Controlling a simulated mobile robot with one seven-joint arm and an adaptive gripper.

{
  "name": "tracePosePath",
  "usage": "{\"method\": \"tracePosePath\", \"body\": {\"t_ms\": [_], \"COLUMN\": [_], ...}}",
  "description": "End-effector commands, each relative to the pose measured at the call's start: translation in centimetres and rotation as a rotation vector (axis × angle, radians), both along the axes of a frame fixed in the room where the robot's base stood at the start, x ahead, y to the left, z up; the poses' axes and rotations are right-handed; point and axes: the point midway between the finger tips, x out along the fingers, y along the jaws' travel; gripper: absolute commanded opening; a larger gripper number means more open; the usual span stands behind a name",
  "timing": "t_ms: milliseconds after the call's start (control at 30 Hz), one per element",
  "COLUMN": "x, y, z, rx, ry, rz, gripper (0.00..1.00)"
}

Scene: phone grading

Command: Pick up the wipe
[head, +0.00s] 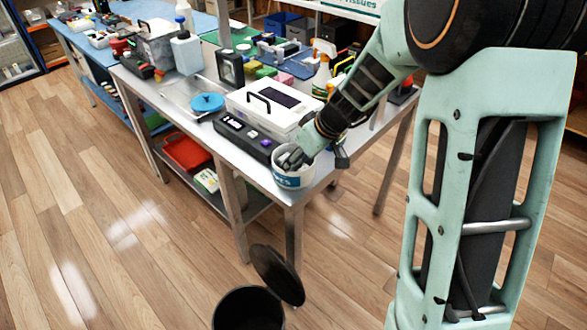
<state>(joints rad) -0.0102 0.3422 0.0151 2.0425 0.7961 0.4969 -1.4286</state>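A white tub (293,181) with blue lettering stands at the near corner of the metal table. My gripper (290,159) points down and left at the mouth of the tub, with its dark fingers at or inside the rim. The fingers cover most of the opening. No wipe can be made out; the inside of the tub is hidden. I cannot tell whether the fingers are apart or closed on something.
A dark device with a lit display (246,136) and a white box with a black handle (272,106) stand close left of and behind the tub. A blue round lid (207,102) lies farther left. A black bin (249,308) with a raised lid is on the floor.

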Motion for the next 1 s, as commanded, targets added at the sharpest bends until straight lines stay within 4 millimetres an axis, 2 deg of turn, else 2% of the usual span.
{"method": "tracePosePath", "body": {"t_ms": [33,200,400,500,567,1000], "x": [0.0,0.4,0.4,0.4,0.4,0.6], "y": [0.3,0.6,0.6,0.6,0.6,0.6], "z": [-1.0,-2.0,-2.1,-2.1,-2.0,-1.5], "rx": [0.0,-0.001,-0.001,-0.001,-0.001,-0.001], "ry": [0.007,0.007,0.008,0.008,0.007,0.003], "rz": [0.001,0.0,-0.001,-0.001,-0.001,-0.001], "gripper": [0.51,0.51,0.51,0.37,0.32,0.32]}}
